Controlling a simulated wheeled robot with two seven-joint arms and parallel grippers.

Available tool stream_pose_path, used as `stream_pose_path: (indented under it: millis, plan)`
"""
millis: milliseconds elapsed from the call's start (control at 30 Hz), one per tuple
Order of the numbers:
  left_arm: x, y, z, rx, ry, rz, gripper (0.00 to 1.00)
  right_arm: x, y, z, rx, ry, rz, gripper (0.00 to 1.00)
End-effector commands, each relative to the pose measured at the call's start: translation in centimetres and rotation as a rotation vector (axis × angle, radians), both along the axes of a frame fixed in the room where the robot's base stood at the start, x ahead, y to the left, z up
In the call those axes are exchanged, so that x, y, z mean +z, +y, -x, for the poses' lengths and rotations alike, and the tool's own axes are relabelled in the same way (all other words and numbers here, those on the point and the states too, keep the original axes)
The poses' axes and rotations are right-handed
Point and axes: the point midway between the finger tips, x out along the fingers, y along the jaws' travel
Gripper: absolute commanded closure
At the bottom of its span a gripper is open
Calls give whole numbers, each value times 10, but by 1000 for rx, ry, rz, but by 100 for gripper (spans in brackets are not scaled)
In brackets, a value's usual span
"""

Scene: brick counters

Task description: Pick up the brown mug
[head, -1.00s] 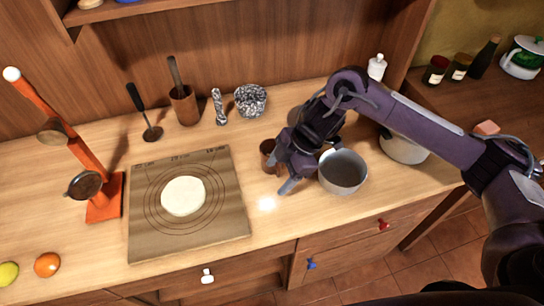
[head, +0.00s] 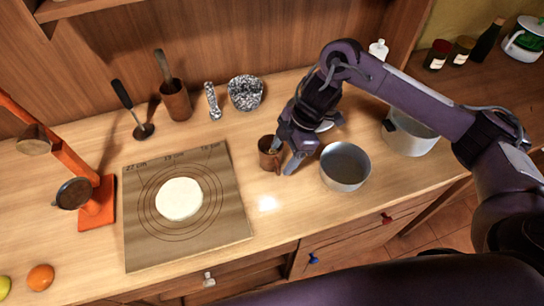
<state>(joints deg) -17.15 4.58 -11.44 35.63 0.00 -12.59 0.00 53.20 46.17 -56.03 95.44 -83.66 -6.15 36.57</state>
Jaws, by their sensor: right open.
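The brown mug (head: 268,159) stands upright on the wooden counter, right of the pastry board. My right gripper (head: 282,162) reaches down to it from the upper right. It is open, with one finger at the mug's right side by the handle and the other partly hidden behind or over the rim. I cannot tell whether the fingers touch the mug. My left gripper does not show.
A metal pot (head: 345,168) stands close to the right of my gripper. A larger pot (head: 408,135) is farther right. The pastry board (head: 215,232) with dough (head: 179,199) lies to the left. A speckled bowl (head: 245,93) and wooden cup (head: 176,100) stand behind. The front counter strip is clear.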

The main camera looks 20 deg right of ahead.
Motion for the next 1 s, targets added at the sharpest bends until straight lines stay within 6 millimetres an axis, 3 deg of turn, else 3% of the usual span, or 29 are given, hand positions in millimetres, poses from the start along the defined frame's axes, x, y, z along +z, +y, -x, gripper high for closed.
stream_pose_path:
  millis: [300, 600, 1000]
  plan:
    - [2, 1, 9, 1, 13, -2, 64, -40, 17, 2, 1, 3, -1, 34]
    - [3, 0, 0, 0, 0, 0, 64, -46, 19, 1, 1, 0, 0, 34]
    - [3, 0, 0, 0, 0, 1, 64, -45, 19, 1, 1, 0, 0, 87]
